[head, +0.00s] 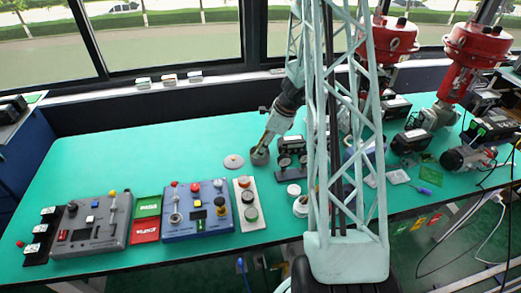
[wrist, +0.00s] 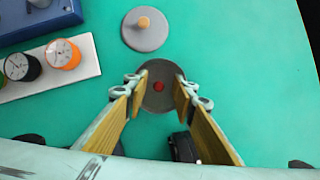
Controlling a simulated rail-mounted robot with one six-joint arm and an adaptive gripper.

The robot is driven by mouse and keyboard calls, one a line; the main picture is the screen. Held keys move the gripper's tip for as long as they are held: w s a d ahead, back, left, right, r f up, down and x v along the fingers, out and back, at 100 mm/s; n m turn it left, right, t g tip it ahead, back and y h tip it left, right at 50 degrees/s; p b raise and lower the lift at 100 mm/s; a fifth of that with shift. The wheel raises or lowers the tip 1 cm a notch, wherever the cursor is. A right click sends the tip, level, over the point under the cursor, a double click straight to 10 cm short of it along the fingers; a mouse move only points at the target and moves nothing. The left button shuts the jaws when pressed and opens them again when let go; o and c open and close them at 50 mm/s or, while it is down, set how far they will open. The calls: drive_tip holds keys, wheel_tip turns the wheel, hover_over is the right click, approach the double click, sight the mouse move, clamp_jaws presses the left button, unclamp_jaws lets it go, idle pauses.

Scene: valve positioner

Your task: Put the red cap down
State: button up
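The red cap (wrist: 158,102) is seen from above in the wrist view as a dark grey round disc with a small red knob at its centre. My gripper (wrist: 160,84) has its two yellow-padded fingers on opposite sides of it, and they appear closed on its sides. In the head view the cap (head: 260,157) is a short dark grey cylinder at the tip of my gripper (head: 266,142), near the middle of the green table. Its underside is hidden, so I cannot tell whether it touches the table.
A grey disc with a tan knob (wrist: 145,38) lies close by, also in the head view (head: 233,161). A blue control box (head: 198,228) and a white dial plate (head: 250,212) stand left and in front. A dark gauge stand (head: 291,168) is just right. Green table (head: 170,150) behind is clear.

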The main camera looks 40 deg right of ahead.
wheel_tip(320, 180, up, 7)
drive_tip(key=p, duration=0.4)
drive_tip(key=shift+p, duration=0.35)
drive_tip(key=shift+f, duration=0.15)
idle(0.5)
drive_tip(key=w+a+r+n+b, duration=0.2)
drive_tip(key=a+r+n, duration=0.5)
drive_tip(key=a+r, duration=0.85)
drive_tip(key=s+a+r+n+b, duration=0.1)
drive_tip(key=s+a+r+n, duration=0.3)
drive_tip(key=a+r, duration=0.25)
drive_tip(key=s+a+r+n, duration=0.4)
drive_tip(key=a+r, duration=0.2)
drive_tip(key=r, duration=0.2)
drive_tip(key=s+a+r+n+b, duration=0.2)
drive_tip(key=s+a+r+n, duration=0.5)
drive_tip(key=s, duration=0.4)
drive_tip(key=s+a+r+n+h, duration=0.1)
drive_tip(key=s+n, duration=0.2)
drive_tip(key=s, duration=0.5)
drive_tip(key=s+a+r+n+h+b, duration=0.1)
drive_tip(key=s+a+n, duration=0.1)
drive_tip(key=s, duration=0.7)
drive_tip(key=shift+s+n+h, duration=0.2)
drive_tip(key=shift+n+h, duration=0.2)
drive_tip(key=shift+n, duration=0.4)
